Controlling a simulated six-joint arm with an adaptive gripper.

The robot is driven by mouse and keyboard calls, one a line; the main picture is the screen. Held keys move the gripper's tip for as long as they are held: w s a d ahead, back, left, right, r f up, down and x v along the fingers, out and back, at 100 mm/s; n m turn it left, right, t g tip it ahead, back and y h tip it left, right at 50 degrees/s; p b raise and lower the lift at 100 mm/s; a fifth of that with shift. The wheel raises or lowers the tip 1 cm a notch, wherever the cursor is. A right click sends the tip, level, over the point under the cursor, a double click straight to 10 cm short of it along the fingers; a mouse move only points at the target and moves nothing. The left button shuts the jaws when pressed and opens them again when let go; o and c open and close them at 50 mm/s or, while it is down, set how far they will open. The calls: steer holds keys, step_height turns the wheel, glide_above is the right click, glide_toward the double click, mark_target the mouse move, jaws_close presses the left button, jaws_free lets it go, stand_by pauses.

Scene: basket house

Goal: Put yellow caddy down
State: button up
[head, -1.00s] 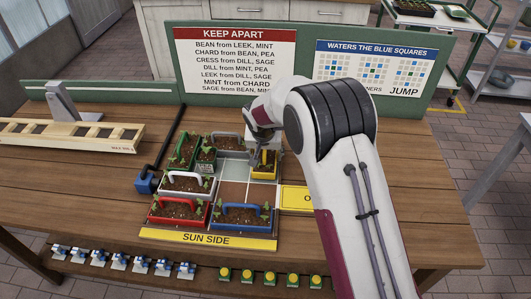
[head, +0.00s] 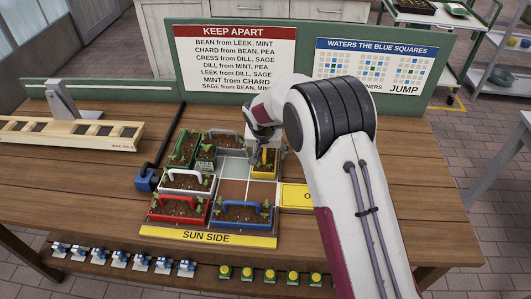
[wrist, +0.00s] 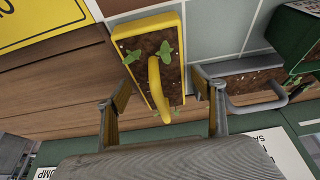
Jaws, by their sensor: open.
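The yellow caddy (head: 270,168) is a small trough of soil with green seedlings and an arched yellow handle. It sits at the right edge of the tiled planting board (head: 232,188), towards the back, and appears to rest on it. In the wrist view the caddy (wrist: 122,44) is upright below my gripper. My gripper (wrist: 165,92) is open, its two fingers on either side of the yellow handle with gaps to it. In the head view my gripper (head: 262,148) is partly hidden behind my arm and covers part of the caddy.
A grey-handled caddy (wrist: 250,100) stands close to one finger. Green (head: 183,160), white (head: 185,190), red (head: 178,216) and blue (head: 240,219) caddies stand on the board. A yellow sign (head: 296,196) lies right of it. The sign panel (head: 235,60) rises behind. Wooden tabletop is clear at right.

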steer(key=shift+s+r, duration=0.1)
steer(key=shift+r, duration=0.6)
steer(key=v, duration=1.1)
steer(key=shift+s+r, duration=0.15)
steer(key=shift+s, duration=0.05)
steer(key=shift+d+r, duration=0.1)
steer(key=s+d+r, duration=1.5)
steer(key=d, duration=0.1)
steer(key=s+d, duration=0.3)
steer(key=s, duration=0.8)
steer(key=s+d+f+t, duration=0.1)
steer(key=s+d, duration=0.3)
steer(key=s, duration=0.7)
steer(key=shift+s+d, duration=0.15)
steer(key=shift+s, duration=0.05)
